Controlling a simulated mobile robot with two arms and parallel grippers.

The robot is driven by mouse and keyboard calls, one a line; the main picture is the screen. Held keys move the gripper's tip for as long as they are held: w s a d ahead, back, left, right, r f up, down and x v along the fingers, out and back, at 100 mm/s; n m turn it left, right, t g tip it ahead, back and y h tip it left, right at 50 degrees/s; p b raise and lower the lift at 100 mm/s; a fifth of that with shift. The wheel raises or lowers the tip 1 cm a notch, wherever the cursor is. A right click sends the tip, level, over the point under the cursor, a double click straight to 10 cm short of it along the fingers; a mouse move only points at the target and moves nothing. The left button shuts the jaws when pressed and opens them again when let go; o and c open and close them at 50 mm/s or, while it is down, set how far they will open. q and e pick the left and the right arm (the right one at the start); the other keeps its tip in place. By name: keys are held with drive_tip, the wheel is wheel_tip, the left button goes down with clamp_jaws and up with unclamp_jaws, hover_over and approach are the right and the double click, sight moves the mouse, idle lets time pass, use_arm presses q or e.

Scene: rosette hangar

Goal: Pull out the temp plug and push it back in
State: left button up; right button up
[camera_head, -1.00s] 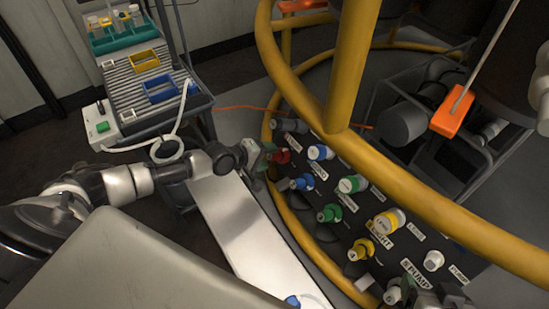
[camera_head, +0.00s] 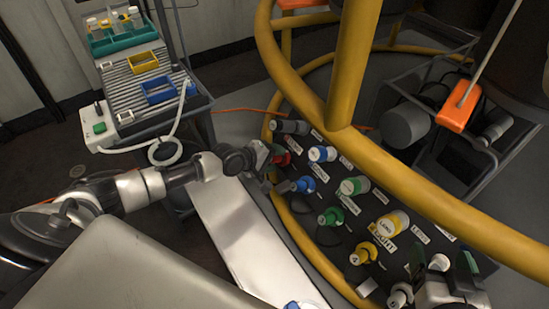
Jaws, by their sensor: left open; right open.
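The dark plug panel (camera_head: 330,172) carries a row of coloured plugs inside the yellow rail. A label by the yellow ones seems to read LIGHT; I cannot read which plug is marked temp.
The thick yellow rail (camera_head: 420,200) curves over and around the panel. A pale plank (camera_head: 235,230) runs along its left. A cart (camera_head: 150,85) with a teal rack and small trays stands at the upper left. An orange block (camera_head: 459,106) hangs at the upper right.

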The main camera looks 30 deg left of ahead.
drive_tip(key=shift+f, duration=0.1)
idle(0.3)
drive_tip(key=shift+s+f+g, duration=0.1)
drive_tip(key=shift+f+g, duration=0.1)
drive_tip(key=shift+g, duration=0.1)
drive_tip(key=shift+s+d+f+g, duration=0.15)
drive_tip(key=shift+f+g, duration=0.15)
idle(0.5)
use_arm(q)
drive_tip(key=shift+c, duration=0.3)
clamp_jaws()
use_arm(e)
drive_tip(key=shift+r, duration=0.1)
use_arm(q)
drive_tip(key=shift+r+p, duration=0.1)
drive_tip(key=shift+p, duration=0.2)
